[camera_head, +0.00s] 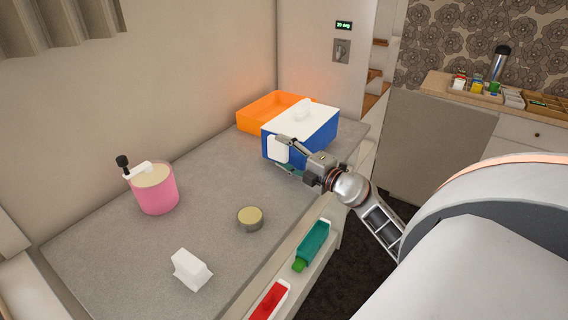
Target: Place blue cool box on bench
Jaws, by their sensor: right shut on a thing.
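The blue cool box (312,140) has a white lid with a white knob-like piece on top. It is at the far end of the grey bench (215,180); I cannot tell if its underside touches the surface. My right gripper (282,154) is shut on the box's near left end, at a white block-shaped part there. Its fingers hide some of that end. My left gripper is not in view.
An orange open bin (268,110) is just behind the cool box. A pink tub (155,191), a round tin (250,218) and a white block-shaped item (191,269) stand on the bench. Green (313,244) and red (270,301) items lie on a ledge along its front.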

